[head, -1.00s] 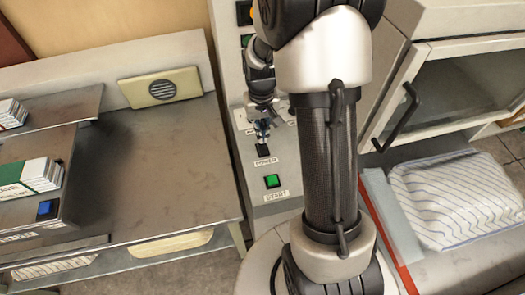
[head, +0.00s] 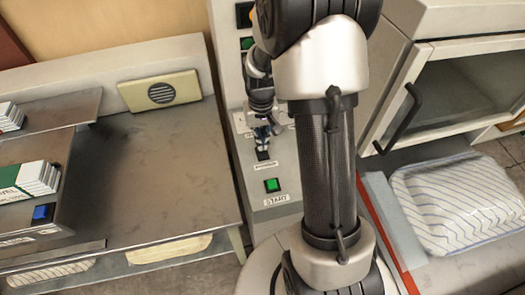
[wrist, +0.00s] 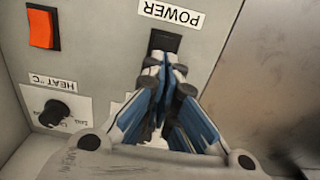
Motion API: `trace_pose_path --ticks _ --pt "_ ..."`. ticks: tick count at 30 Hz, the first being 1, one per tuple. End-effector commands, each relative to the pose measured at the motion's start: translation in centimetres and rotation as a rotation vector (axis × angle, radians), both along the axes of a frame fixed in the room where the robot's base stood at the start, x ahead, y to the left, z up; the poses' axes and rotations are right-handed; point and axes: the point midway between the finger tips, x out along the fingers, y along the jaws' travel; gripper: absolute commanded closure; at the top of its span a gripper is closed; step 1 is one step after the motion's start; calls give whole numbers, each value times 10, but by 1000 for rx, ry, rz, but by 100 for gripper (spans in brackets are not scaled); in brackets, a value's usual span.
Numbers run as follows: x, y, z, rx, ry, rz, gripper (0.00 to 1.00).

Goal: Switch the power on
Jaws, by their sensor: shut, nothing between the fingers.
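The black power switch (wrist: 166,40) is set in the grey control panel (wrist: 215,60), beside its "POWER" label, which reads upside down in the wrist view. In the head view the switch (head: 263,155) sits above the green start button (head: 271,185). My gripper (wrist: 164,66) is shut and empty, its blue-padded fingers pointing at the switch. Its fingertips cover the switch's lower edge in the wrist view. In the head view my gripper (head: 263,142) is just above the switch; I cannot tell whether they touch.
An orange-red switch (wrist: 43,29) and a heat knob (wrist: 54,112) are on the same panel. A striped pillow (head: 460,205) lies to the right, below a white cabinet with a black handle (head: 400,120).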

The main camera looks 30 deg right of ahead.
Motion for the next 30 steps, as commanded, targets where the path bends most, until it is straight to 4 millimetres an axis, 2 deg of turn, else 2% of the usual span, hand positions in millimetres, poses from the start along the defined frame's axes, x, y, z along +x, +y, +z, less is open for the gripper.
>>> trace_pose_path --ticks 30 --pt "0 0 -6 0 0 0 100"
